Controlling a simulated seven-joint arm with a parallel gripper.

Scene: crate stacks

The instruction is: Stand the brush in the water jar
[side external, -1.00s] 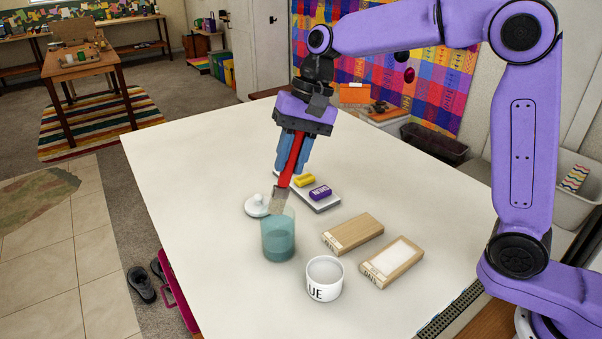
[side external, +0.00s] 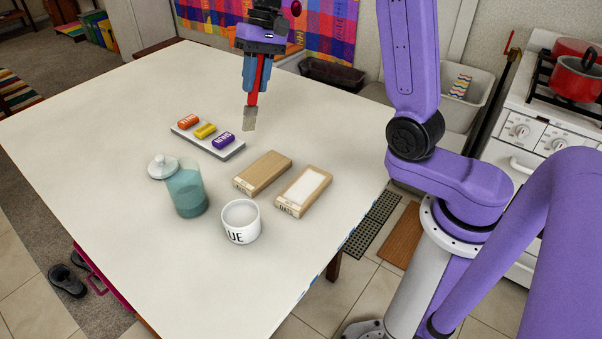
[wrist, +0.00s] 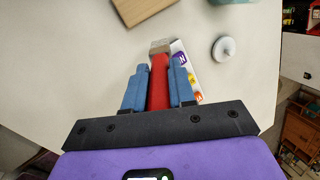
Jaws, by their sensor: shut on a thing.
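My gripper (side external: 252,88) is shut on the red handle of the brush (side external: 256,85). The brush hangs upright, its pale flat bristles pointing down above the table. The water jar (side external: 187,192) is clear with teal water and stands upright at the left front of the brush, apart from it. A white lid with a knob (side external: 161,166) lies beside the jar. In the wrist view the brush (wrist: 159,85) sits between my blue fingers (wrist: 159,88), and the lid (wrist: 223,48) shows at right.
A pale tray (side external: 232,152) holds orange, yellow and purple tubes left of the brush. Two wooden blocks (side external: 262,173) (side external: 304,190), the right one with a white top, lie in front. A white cup (side external: 241,222) stands near the jar. The table's far left is clear.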

